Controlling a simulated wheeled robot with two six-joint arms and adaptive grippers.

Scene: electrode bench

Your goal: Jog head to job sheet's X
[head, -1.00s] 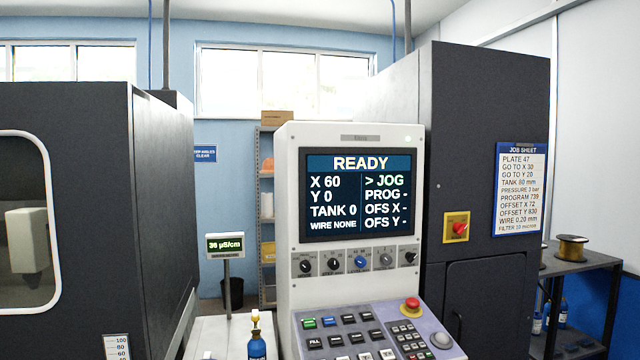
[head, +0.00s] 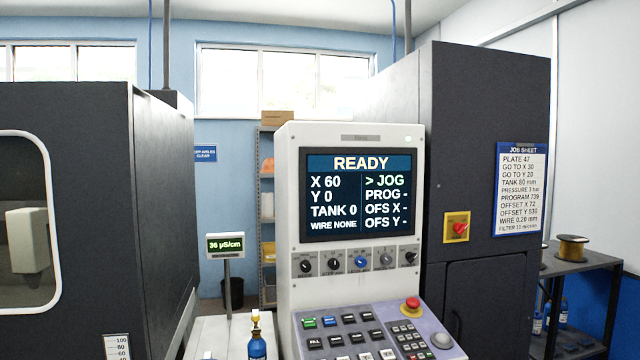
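The control console's screen (head: 360,195) reads READY, X 60, Y 0, TANK 0 and WIRE NONE. Its right column has the cursor at JOG, with PROG, OFS X and OFS Y showing dashes. The job sheet (head: 520,189) on the dark cabinet reads PLATE 47, GO TO X 30, GO TO Y 20, TANK 80 mm and further lines. A row of knobs (head: 361,263) sits under the screen, one of them blue. The sloped keypad (head: 365,335) has green, blue and dark keys; its lower edge is cut off. Neither of my grippers shows.
A red emergency button (head: 411,304) stands on the keypad's right. A red switch on a yellow plate (head: 457,227) is on the cabinet. A meter (head: 226,246) reads 36 µS/cm. A blue bottle (head: 257,342) stands left of the console. A wire spool (head: 572,247) sits on the right shelf.

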